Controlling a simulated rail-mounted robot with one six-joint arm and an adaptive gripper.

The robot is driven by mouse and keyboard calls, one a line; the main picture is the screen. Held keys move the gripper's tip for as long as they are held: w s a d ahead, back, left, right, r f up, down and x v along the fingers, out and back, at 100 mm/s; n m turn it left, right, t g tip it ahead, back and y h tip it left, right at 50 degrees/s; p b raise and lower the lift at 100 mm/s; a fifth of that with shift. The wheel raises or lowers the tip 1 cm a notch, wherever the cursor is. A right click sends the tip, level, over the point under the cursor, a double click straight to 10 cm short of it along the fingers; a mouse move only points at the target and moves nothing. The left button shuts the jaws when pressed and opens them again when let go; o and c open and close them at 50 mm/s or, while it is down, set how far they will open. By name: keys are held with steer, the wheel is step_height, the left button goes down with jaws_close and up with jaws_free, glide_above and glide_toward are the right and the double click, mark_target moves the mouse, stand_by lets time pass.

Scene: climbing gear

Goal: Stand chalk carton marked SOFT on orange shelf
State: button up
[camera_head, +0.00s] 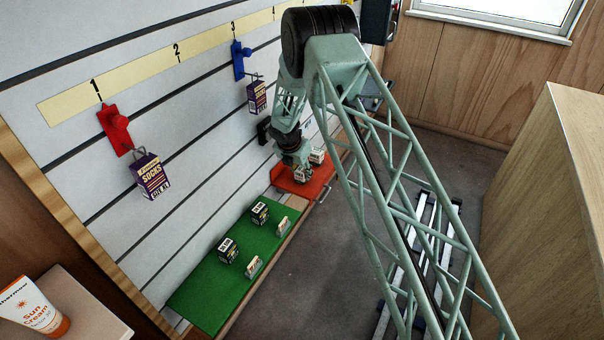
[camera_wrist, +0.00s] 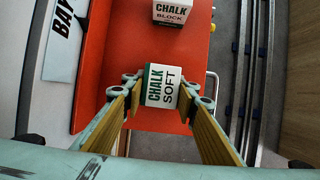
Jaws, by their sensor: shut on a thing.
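The chalk carton marked SOFT (camera_wrist: 161,86) is white with a dark green side. In the wrist view it sits between the two fingers of my gripper (camera_wrist: 161,90), which is shut on it. The orange shelf (camera_wrist: 115,45) lies beneath and behind the carton in that view. In the head view my gripper (camera_head: 302,174) points down over the near part of the orange shelf (camera_head: 318,187), and the carton is partly hidden by it. I cannot tell whether the carton's base touches the shelf.
Another white chalk carton, marked BLOCK (camera_wrist: 172,12), stands farther along the orange shelf. A green shelf (camera_head: 205,290) adjoins, with several small boxes on it. A red hook (camera_head: 116,128) and a blue hook (camera_head: 238,60) on the wall hold purple SOCKS boxes.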

mark_target(300, 170)
steer(key=o, duration=0.9)
steer(key=shift+r, duration=0.15)
steer(key=shift+v, duration=0.8)
steer(key=shift+s+a+r+p, duration=0.3)
steer(key=shift+s+r, duration=0.15)
steer(key=shift+r, duration=0.2)
steer(key=s+a, duration=0.1)
steer(key=s, duration=0.2)
steer(key=s+a, duration=0.2)
steer(key=s, duration=0.2)
steer(key=s+a, duration=0.1)
steer(key=s, duration=0.2)
steer(key=shift+s+a+f, duration=0.1)
steer(key=shift+s+a, duration=0.15)
steer(key=shift+a, duration=0.05)
